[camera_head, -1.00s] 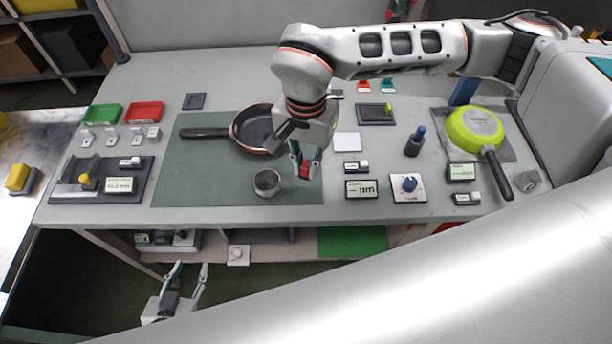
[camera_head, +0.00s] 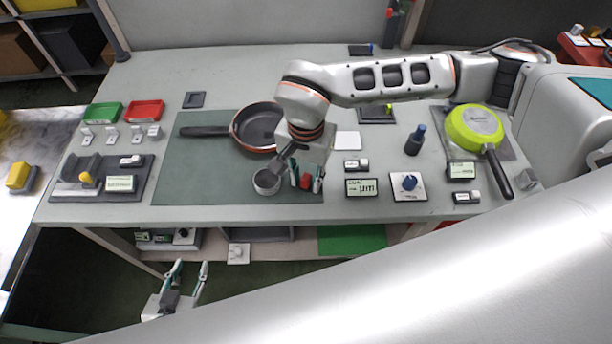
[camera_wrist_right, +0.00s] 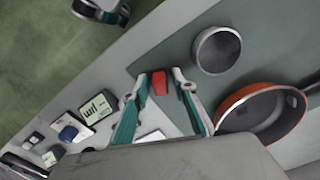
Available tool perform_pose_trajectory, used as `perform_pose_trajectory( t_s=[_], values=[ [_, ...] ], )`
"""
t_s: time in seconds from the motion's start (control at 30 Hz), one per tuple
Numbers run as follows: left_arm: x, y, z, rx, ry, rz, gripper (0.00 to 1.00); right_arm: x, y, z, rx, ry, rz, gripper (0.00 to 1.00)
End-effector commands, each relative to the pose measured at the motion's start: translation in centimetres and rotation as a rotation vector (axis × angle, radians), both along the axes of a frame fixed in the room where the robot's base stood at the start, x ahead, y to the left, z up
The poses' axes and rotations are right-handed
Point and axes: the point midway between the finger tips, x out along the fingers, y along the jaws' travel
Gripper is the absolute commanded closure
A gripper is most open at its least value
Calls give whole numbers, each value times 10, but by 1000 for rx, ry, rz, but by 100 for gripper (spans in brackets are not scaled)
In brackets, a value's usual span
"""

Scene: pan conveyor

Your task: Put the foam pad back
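My right gripper (camera_head: 305,184) is low over the green mat, just right of the metal cup (camera_head: 266,182). Its fingers are around a small red block (camera_wrist_right: 159,84), which appears held between the fingertips in the right wrist view. This block may be the foam pad; I cannot tell for sure. A white square (camera_head: 347,141) lies flat right of the mat, and a dark square (camera_head: 194,100) lies at its upper left. My left gripper (camera_head: 190,266) is open and empty, below the table's front edge.
A dark pan (camera_head: 258,128) lies on the mat (camera_head: 200,172). Red (camera_head: 144,111) and green (camera_head: 102,113) trays stand at left. A dial box (camera_head: 408,184), small displays, a blue-topped bottle (camera_head: 415,140) and a lime pan (camera_head: 474,127) are at right.

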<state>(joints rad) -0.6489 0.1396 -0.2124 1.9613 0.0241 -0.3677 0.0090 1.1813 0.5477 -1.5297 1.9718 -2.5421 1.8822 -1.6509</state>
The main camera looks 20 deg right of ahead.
Motion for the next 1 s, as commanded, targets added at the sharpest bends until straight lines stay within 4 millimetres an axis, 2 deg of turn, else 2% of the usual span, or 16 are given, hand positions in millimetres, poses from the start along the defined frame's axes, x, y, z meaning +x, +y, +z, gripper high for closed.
perform_pose_trajectory(
  t_s=[0.33,0.47,1.0],
  values=[
    [0,0,1,0,0,0,63,0,0,1,0,0,-1,70],
    [0,0,3,0,-1,0,63,1,0,10,0,-3,-1,70],
    [0,0,-9,0,1,0,63,1,0,107,0,-4,-2,70]
  ],
)
